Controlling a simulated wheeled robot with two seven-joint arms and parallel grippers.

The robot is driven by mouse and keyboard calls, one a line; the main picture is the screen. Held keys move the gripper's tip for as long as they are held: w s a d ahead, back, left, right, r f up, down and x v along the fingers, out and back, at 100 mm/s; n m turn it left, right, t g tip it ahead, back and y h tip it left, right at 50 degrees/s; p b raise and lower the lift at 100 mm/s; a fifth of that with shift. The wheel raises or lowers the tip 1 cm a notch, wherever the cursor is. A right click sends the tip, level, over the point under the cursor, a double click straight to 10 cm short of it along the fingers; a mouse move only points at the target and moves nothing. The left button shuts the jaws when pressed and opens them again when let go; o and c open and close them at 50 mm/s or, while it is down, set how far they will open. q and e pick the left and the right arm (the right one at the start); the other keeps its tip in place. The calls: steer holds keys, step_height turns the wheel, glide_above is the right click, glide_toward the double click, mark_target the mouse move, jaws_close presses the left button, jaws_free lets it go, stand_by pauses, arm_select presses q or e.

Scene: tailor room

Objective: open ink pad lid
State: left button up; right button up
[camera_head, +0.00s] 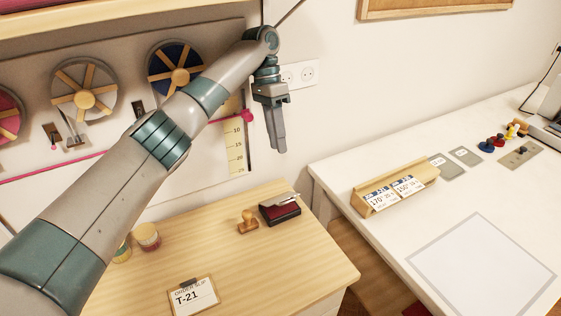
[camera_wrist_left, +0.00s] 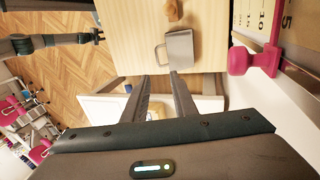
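The ink pad (camera_head: 281,214) is a small dark red and black box on the wooden table. A thin grey lid (camera_head: 285,197) shows at its top, partly raised. In the left wrist view the lid (camera_wrist_left: 180,47) is a grey plate with a loop-like handle at its side. My left gripper (camera_head: 279,150) points down, above and behind the pad, apart from it. In the left wrist view its two fingers (camera_wrist_left: 160,76) are apart with nothing between them. What seems to be my right gripper (camera_wrist_left: 96,37) shows small at the left there; its fingers are unclear.
A wooden stamp (camera_head: 247,222) stands just left of the pad. A clipboard slip (camera_head: 193,297) and small jars (camera_head: 147,237) are on the same table. A ruler (camera_head: 234,148) hangs on the wall board near my left gripper. A white desk (camera_head: 340,165) stands to the right.

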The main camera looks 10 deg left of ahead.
arm_select(q)
steer(key=shift+v, duration=1.05)
steer(key=shift+c, duration=0.3)
jaws_close()
